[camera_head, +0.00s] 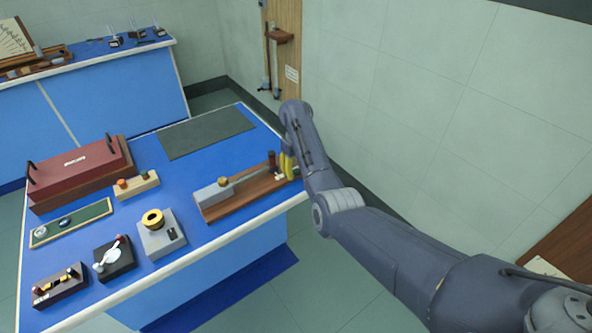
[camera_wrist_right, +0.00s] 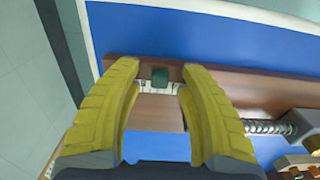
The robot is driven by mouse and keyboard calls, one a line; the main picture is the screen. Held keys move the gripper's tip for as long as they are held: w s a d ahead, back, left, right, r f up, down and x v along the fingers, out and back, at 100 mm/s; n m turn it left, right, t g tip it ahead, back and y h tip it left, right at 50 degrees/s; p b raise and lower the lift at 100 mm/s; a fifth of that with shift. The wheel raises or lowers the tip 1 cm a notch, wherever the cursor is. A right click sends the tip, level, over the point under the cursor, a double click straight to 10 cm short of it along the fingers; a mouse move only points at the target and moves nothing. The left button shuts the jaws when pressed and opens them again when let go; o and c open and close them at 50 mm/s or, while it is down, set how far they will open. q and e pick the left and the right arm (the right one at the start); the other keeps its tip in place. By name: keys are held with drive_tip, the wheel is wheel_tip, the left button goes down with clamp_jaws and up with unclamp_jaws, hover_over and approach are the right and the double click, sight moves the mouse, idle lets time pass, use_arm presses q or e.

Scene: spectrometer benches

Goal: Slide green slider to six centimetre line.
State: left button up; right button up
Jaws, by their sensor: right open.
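The green slider (camera_wrist_right: 160,76) is a small dark green block on a brown wooden base (camera_wrist_right: 225,86), with a pale marked scale strip (camera_wrist_right: 153,89) beside it. My right gripper (camera_wrist_right: 158,70) is open, with its yellow fingers on either side of the slider and a gap to each side. In the head view the right gripper (camera_head: 288,164) is over the right end of the wooden base (camera_head: 248,198), and I cannot make out the slider there. The scale's figures are too small to read. My left gripper is not in view.
A grey block with a brass knob (camera_head: 213,193) sits at the base's left end. A metal spring or screw (camera_wrist_right: 262,127) shows in the wrist view. A grey mat (camera_head: 205,134) lies behind, a red case (camera_head: 80,172) and several instruments to the left. The bench's right edge is close.

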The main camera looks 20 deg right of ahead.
sight(296, 170)
drive_tip(key=shift+r, duration=0.1)
wheel_tip(296, 170, up, 12)
idle(0.6)
drive_tip(key=shift+d, duration=0.1)
idle(0.3)
